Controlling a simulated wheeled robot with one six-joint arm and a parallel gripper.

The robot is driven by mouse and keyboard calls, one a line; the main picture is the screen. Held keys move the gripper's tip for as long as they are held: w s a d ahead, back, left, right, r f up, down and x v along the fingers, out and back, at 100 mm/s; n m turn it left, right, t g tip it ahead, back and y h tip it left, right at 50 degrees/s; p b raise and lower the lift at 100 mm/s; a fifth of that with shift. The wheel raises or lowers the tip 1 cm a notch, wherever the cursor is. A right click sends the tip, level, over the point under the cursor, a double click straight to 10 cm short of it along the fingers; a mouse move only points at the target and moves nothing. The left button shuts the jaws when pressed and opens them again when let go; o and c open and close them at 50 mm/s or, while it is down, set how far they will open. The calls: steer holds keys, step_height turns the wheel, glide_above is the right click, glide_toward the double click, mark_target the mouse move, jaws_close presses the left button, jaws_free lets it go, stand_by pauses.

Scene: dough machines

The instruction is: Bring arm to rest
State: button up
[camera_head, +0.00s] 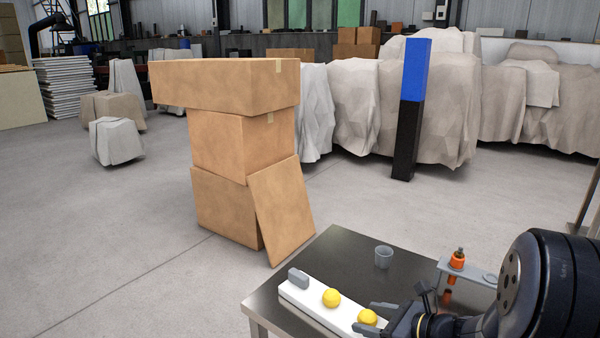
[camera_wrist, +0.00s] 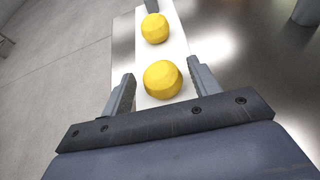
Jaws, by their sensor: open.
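My gripper (camera_wrist: 162,90) is open in the wrist view, with one finger on each side of the nearer yellow dough ball (camera_wrist: 163,80). I cannot tell whether the fingers touch it. In the head view my gripper (camera_head: 378,315) is at the lower right, at the near end of the white board (camera_head: 300,295). The nearer yellow ball (camera_head: 368,317) shows beside the fingers. A second yellow ball (camera_head: 331,298) sits farther along the board, and it also shows in the wrist view (camera_wrist: 155,28).
The board lies on a dark metal table (camera_head: 340,250). A grey cup (camera_head: 383,257) and an orange item in a grey holder (camera_head: 457,260) stand farther right. Stacked cardboard boxes (camera_head: 240,140) stand behind the table. Open floor (camera_head: 120,220) lies to the left.

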steer(key=shift+d+r, duration=0.15)
steer(key=shift+r, duration=1.15)
steer(key=shift+f, duration=0.15)
